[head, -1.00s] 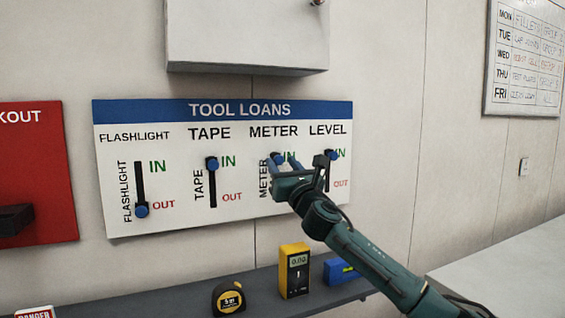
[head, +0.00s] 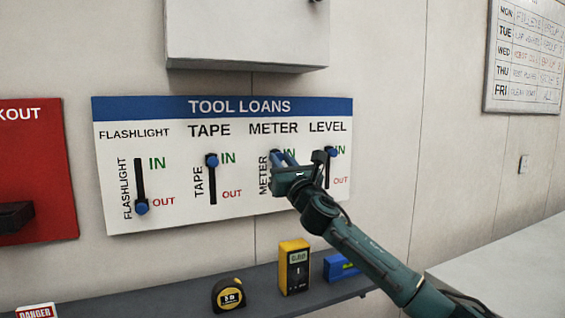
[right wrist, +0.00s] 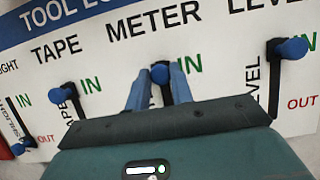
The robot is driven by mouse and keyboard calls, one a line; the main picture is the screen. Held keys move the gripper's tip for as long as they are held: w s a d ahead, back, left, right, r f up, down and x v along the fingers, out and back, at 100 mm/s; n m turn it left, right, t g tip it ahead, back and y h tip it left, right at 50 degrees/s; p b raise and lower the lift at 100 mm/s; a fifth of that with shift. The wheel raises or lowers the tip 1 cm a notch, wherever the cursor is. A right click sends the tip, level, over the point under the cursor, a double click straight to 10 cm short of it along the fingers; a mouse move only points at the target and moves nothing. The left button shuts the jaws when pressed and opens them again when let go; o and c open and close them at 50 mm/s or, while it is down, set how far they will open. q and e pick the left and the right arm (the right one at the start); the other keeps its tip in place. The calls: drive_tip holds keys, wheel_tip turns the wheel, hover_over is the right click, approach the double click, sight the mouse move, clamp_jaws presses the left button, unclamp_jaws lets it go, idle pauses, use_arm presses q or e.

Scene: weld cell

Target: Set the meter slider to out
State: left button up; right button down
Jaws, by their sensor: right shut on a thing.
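The white TOOL LOANS board (head: 120,226) hangs on the wall with sliders for flashlight, tape, meter and level. The meter slider's blue knob (right wrist: 160,72) is at the upper, IN end of its black slot. My right gripper (head: 283,156) reaches the board from the lower right. In the right wrist view its two blue-grey fingers (right wrist: 160,80) are shut on the meter knob, one on each side. My gripper hides the lower part of the meter slot and its OUT label in the head view. My left gripper is not in view.
The level knob (head: 331,151) is close on the right, at IN. The tape knob (head: 211,160) is at IN and the flashlight knob (head: 141,207) at OUT. A tape measure (head: 228,295), yellow meter (head: 294,267) and blue level (head: 340,268) stand on the shelf (head: 150,301) below.

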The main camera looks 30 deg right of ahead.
use_arm(q)
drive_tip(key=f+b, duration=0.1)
drive_tip(key=b, duration=0.1)
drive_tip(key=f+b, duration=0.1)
drive_tip(key=b, duration=0.1)
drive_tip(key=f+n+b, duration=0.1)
drive_tip(key=b, duration=0.1)
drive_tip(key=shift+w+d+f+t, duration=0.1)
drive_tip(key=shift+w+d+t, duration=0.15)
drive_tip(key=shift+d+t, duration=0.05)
use_arm(e)
wheel_tip(320, 180, down, 10)
drive_tip(key=shift+r, duration=0.2)
drive_tip(key=shift+f, duration=0.1)
drive_tip(key=c, duration=1.6)
unclamp_jaws()
drive_tip(key=o, duration=0.3)
drive_tip(key=shift+r, duration=0.2)
drive_tip(key=shift+o, duration=0.2)
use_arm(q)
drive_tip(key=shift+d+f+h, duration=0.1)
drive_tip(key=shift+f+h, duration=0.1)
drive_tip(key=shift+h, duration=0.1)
use_arm(e)
drive_tip(key=s, duration=1.3)
drive_tip(key=shift+a+f, duration=0.25)
drive_tip(key=shift+a, duration=0.15)
